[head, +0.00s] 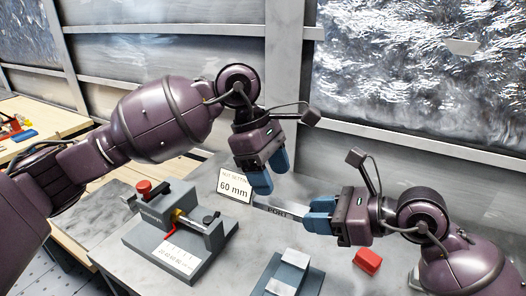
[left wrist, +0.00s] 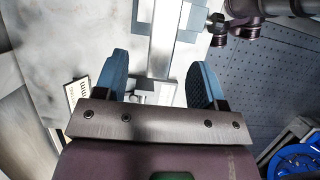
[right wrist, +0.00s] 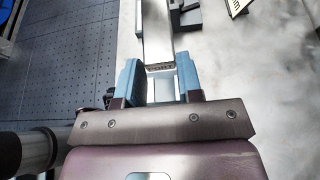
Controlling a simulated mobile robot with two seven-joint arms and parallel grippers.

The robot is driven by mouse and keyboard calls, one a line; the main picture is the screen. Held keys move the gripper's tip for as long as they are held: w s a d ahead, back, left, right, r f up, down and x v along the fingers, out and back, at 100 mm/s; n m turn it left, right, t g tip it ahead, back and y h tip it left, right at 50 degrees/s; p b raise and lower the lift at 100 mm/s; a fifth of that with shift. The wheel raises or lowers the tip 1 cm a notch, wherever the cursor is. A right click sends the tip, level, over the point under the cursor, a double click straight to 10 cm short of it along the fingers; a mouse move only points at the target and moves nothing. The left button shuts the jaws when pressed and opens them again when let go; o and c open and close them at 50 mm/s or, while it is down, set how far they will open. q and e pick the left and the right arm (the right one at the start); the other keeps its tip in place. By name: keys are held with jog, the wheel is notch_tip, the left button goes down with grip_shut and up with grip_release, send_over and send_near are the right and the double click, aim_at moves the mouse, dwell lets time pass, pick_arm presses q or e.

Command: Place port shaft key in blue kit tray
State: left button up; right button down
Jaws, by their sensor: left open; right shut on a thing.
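The port shaft key (head: 275,210) is a flat silver bar marked PORT. My right gripper (head: 318,214) is shut on its right end and holds it above the grey worktop. In the right wrist view the bar (right wrist: 157,35) runs away from between the blue fingers (right wrist: 160,80). My left gripper (head: 262,182) is open, fingers pointing down, near the bar's free left end. In the left wrist view, its fingers (left wrist: 160,85) are wide apart, with nothing clamped. I cannot identify the blue kit tray; a blue rounded object (left wrist: 296,160) shows partly at the left wrist view's lower right.
A grey fixture (head: 170,235) with a red knob and printed scale stands left of the bar. A 60 mm card (head: 234,187) stands behind it. A wooden bench (head: 45,125) is at far left.

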aim_at(282, 202)
pick_arm(q)
jog(key=shift+x, duration=2.95)
jog(key=shift+c, duration=0.2)
grip_shut()
jog(key=shift+r, duration=0.1)
pick_arm(e)
jog(key=c, duration=0.7)
grip_release()
jog(key=shift+d, duration=0.15)
jog(key=v, duration=1.1)
jog(key=shift+s+d+r, duration=0.2)
jog(key=shift+s+d, duration=0.05)
